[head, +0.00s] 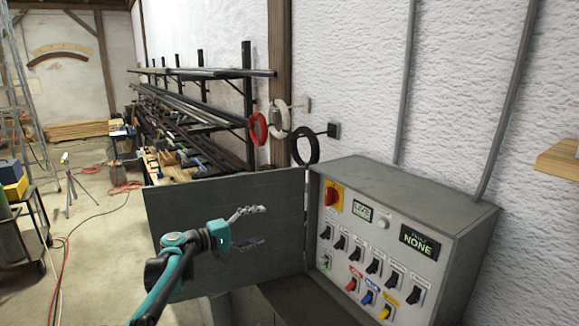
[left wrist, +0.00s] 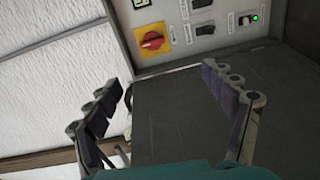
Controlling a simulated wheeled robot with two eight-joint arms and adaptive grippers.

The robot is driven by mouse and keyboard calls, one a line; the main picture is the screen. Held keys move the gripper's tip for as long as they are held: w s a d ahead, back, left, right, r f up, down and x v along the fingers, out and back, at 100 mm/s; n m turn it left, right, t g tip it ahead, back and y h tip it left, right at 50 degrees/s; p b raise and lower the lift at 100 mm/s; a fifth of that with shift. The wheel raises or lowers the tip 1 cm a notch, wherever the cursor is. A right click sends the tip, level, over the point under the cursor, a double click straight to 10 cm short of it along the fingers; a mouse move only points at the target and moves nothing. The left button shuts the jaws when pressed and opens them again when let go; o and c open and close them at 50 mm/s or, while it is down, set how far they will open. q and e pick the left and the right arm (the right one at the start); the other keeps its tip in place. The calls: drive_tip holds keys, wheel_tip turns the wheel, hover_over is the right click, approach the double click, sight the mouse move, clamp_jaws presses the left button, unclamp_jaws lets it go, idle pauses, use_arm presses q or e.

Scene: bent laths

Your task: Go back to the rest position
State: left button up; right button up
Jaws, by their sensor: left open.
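My left gripper (head: 247,228) reaches in from the lower left in the head view, in front of the grey open door of the control box. In the left wrist view its two fingers (left wrist: 170,112) stand wide apart with nothing between them. The grey control box (head: 460,222) carries a red rotary knob on a yellow plate (head: 333,196), which also shows in the left wrist view (left wrist: 152,40). The gripper is apart from the switches, to their left. A green light (left wrist: 255,18) is lit by one switch. My right gripper is not in view.
The open door (head: 215,200) stands left of the panel, close behind the gripper. A rack of metal bars (head: 205,73) lines the back wall. Hoses or cables (head: 305,146) hang above the door. A wooden shelf (head: 560,160) juts out at right. The floor at left has a cart and cables.

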use_arm(q)
drive_tip(key=s+d+f+m+g+y+b, duration=0.1)
drive_tip(key=s+f+y+b, duration=0.2)
drive_tip(key=s+f+b, duration=0.5)
drive_tip(key=s+d+f+m+g+y+b, duration=0.15)
drive_tip(key=s+f+y, duration=0.35)
drive_tip(key=s, duration=0.7)
drive_tip(key=s+a+f+m+y+b, duration=0.2)
drive_tip(key=s+a+f+y+b, duration=0.1)
drive_tip(key=s+f, duration=0.8)
drive_tip(key=s+a+f+m+y+b, duration=0.1)
drive_tip(key=s+a+f+y+b, duration=0.2)
drive_tip(key=s+a+f+b, duration=0.3)
drive_tip(key=s+a+f, duration=0.1)
drive_tip(key=s+f, duration=0.4)
drive_tip(key=shift+m, duration=0.35)
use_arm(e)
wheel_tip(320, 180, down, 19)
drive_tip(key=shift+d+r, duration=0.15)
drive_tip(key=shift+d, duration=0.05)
use_arm(q)
drive_tip(key=shift+a+f, duration=0.1)
drive_tip(key=shift+f, duration=0.05)
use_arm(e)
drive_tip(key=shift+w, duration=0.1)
